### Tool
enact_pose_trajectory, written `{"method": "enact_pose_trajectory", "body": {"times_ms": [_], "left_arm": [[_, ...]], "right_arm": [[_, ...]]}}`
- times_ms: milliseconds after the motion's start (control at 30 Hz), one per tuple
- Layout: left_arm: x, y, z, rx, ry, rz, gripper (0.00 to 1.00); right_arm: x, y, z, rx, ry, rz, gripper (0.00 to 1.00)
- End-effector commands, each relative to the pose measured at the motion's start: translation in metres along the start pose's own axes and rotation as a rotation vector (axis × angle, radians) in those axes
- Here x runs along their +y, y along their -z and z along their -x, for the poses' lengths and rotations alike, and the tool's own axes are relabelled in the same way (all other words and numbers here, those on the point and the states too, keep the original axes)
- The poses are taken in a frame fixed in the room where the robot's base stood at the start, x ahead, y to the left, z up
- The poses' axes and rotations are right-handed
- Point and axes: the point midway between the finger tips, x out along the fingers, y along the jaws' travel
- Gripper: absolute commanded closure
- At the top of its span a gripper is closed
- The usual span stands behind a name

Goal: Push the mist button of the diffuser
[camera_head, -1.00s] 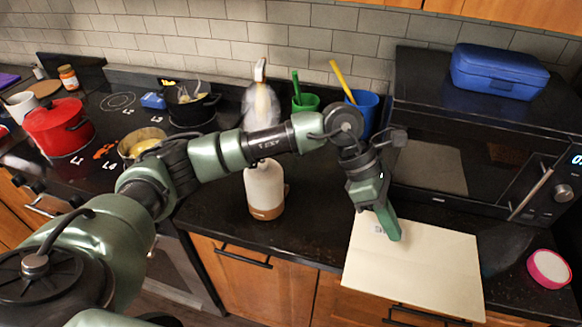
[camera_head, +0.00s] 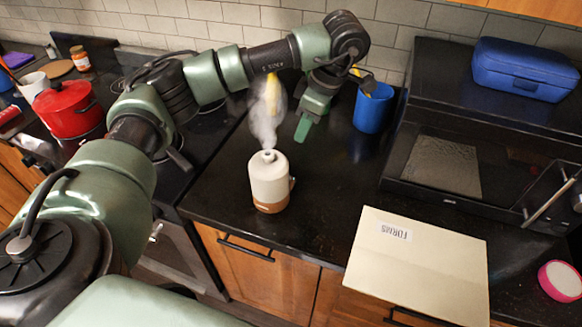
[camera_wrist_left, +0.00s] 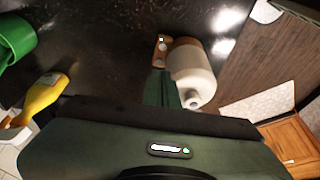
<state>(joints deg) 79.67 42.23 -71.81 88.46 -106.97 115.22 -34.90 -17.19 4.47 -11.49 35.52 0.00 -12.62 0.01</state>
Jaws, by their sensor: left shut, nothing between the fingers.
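The diffuser (camera_head: 268,183), a white bottle shape with a brown base, stands upright on the black counter. Pale mist rises from its top. My right gripper is out of view.
A blue cup (camera_head: 373,108) stands behind the gripper. A yellow bottle (camera_wrist_left: 43,97) and a green cup (camera_wrist_left: 14,42) show in the left wrist view. A cream folder (camera_head: 415,270) overhangs the counter's front edge. The microwave (camera_head: 440,165) stands right. Counter right of the diffuser is clear.

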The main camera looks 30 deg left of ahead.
Motion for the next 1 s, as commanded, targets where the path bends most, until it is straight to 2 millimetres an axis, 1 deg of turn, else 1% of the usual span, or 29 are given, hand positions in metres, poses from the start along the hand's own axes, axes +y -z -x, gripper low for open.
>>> {"method": "enact_pose_trajectory", "body": {"times_ms": [167,433,500,567,700,833,1000], "left_arm": [[-0.002,-0.001,-0.025,0.000,0.007,-0.001,1.00],[-0.002,-0.001,-0.077,-0.001,0.007,-0.001,1.00],[-0.002,0.001,-0.087,0.001,0.007,0.000,1.00],[-0.002,0.001,-0.098,0.002,0.006,0.000,1.00],[-0.002,-0.006,-0.118,0.001,0.005,-0.001,1.00],[-0.002,-0.010,-0.129,0.000,0.003,-0.001,1.00],[-0.002,-0.012,-0.135,0.000,0.001,-0.001,1.00]], "right_arm": [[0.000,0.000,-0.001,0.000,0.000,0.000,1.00],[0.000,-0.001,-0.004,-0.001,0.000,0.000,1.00],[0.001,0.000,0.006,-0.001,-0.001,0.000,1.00],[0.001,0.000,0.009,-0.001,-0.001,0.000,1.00],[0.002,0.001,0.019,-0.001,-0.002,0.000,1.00],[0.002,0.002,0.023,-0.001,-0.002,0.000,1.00],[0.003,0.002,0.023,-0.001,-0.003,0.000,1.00]]}}
